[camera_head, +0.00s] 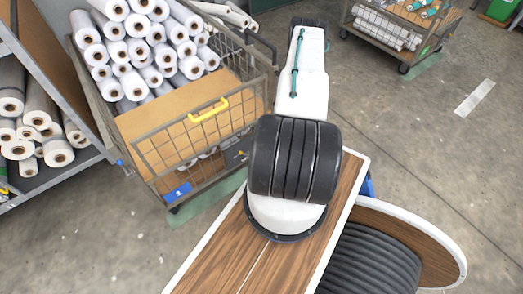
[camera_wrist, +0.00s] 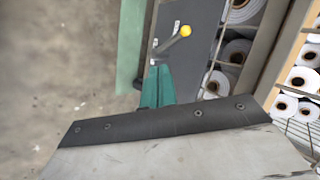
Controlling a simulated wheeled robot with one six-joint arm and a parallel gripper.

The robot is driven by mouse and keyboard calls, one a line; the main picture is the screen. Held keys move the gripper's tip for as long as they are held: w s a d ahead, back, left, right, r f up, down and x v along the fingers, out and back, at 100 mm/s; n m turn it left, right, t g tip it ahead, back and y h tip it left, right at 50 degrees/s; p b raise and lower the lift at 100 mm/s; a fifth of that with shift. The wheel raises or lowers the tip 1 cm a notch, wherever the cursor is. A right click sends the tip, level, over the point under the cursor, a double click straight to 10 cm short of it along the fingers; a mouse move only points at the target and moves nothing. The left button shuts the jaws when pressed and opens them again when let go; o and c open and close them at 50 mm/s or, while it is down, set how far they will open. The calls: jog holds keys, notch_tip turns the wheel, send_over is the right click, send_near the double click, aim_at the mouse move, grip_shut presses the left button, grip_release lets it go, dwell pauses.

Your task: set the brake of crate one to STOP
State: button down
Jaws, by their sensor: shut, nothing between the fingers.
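Crate one (camera_head: 262,92) is a wire-sided trolley of white rolls at the upper left of the head view, with a blue label (camera_head: 177,193) low on its front. Its dark brake plate (camera_head: 236,156) sits low at the right front, partly hidden by my arm. In the wrist view the grey plate (camera_wrist: 200,60) carries a brake lever (camera_wrist: 171,42) with a yellow ball knob (camera_wrist: 185,31), slanting up and right between two small pale labels too small to read. My gripper (camera_wrist: 158,70) is shut and empty, its teal fingertips just below the lever's lower end; contact is unclear.
A yellow handle (camera_head: 208,110) is on the crate's front. A shelf of rolls (camera_head: 40,115) stands at the left. Another trolley (camera_head: 400,30) is at the top right. Green floor marking (camera_wrist: 130,45) runs beside the plate. Open floor lies at the right.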

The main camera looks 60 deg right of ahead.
jog(key=w+r+x, duration=0.1)
jog(key=x, duration=0.9)
jog(key=shift+w+a, duration=0.2)
jog(key=shift+w, duration=0.35)
jog(key=shift+f, duration=0.1)
jog(key=shift+w+a+f, duration=0.3)
jog(key=shift+w+a, duration=0.3)
